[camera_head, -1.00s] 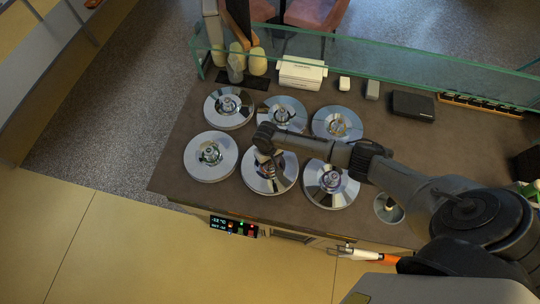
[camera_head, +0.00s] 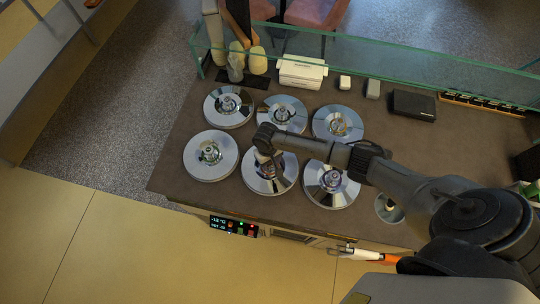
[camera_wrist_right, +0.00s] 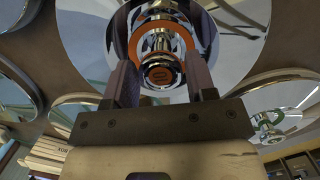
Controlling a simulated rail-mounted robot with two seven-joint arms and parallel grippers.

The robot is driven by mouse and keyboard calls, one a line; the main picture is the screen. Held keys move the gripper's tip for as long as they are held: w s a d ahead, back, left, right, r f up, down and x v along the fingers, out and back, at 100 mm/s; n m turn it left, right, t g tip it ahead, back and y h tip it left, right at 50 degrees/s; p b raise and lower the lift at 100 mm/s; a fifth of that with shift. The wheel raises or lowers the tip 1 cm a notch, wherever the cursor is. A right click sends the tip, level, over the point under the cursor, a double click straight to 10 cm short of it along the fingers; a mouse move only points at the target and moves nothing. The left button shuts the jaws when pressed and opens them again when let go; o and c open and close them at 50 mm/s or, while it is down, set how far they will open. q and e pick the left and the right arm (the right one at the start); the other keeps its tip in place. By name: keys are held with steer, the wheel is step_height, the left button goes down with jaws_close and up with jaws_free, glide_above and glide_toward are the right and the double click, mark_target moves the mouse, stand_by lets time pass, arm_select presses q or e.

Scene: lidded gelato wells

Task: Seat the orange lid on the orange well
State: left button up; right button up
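The orange lid, a round mirror-like lid (camera_head: 266,184), lies in the middle of the front row of lids. In the right wrist view, the lid (camera_wrist_right: 85,40) has an orange ring around its centre and an orange mark on top of its knob (camera_wrist_right: 163,75). My right gripper (camera_wrist_right: 162,70) is directly above it, one finger on each side of the knob. The fingers look spread, with a narrow gap to the knob. In the head view my wrist hides much of the lid's centre. The orange well is not visible. My left gripper is not in view.
Several similar lids surround it, including a front-left lid (camera_head: 210,168), a front-right lid (camera_head: 342,194) and a back-middle lid (camera_head: 290,103). A glass screen (camera_head: 400,72) runs behind them. A white box (camera_head: 302,72) and a black box (camera_head: 412,105) stand at the back.

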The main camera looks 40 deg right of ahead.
steer(key=shift+o, duration=0.2)
steer(key=o, duration=0.5)
steer(key=r+p, duration=0.3)
steer(key=shift+w+r, duration=0.15)
steer(key=shift+w, duration=0.1)
steer(key=shift+w+r+p, duration=0.2)
steer(key=shift+r+p, duration=0.8)
steer(key=shift+r, duration=0.2)
steer(key=shift+w+d+r, duration=0.1)
steer(key=shift+w+r, duration=0.05)
steer(key=shift+r, duration=0.95)
